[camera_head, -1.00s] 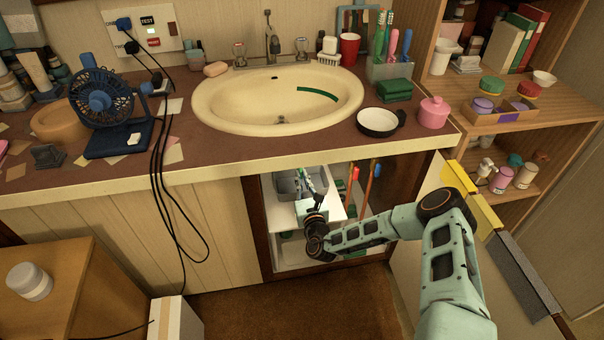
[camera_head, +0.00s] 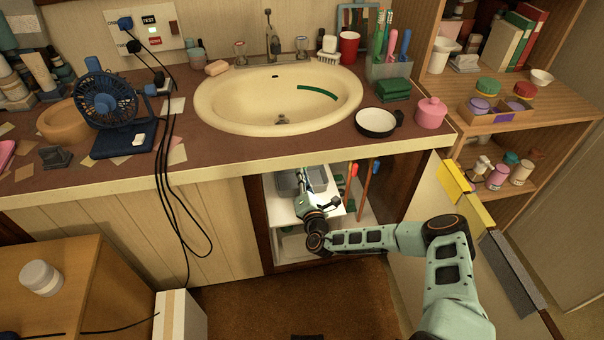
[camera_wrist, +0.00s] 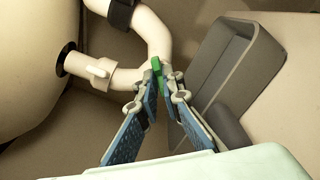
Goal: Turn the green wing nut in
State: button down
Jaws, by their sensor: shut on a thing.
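The green wing nut (camera_wrist: 156,66) shows in the wrist view between the tips of my gripper (camera_wrist: 160,82), beside a bent white pipe (camera_wrist: 152,35). My gripper is shut on the nut, with its blue-padded fingers angled in from both sides. The fingers partly cover the nut, and I cannot tell how far it is turned. In the head view my arm reaches into the open cabinet under the sink, where the nut cannot be made out.
A grey bin (camera_wrist: 235,65) stands right of the pipe in the wrist view. In the head view, the cabinet's frame edges and long-handled tools (camera_head: 369,185) flank my arm.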

jog(key=m, duration=0.3)
jog(key=shift+s+f+m, duration=0.15)
jog(key=shift+f+m, duration=0.05)
jog(key=shift+m, duration=0.2)
jog(key=shift+a+m+b, duration=0.1)
jog(key=shift+m+b, duration=0.3)
jog(key=shift+m, duration=1.5)
jog(key=c, duration=2.1)
grip_release()
jog(key=shift+r, duration=0.1)
jog(key=v, duration=0.7)
jog(key=shift+s+r, duration=0.1)
jog(key=shift+s, duration=0.1)
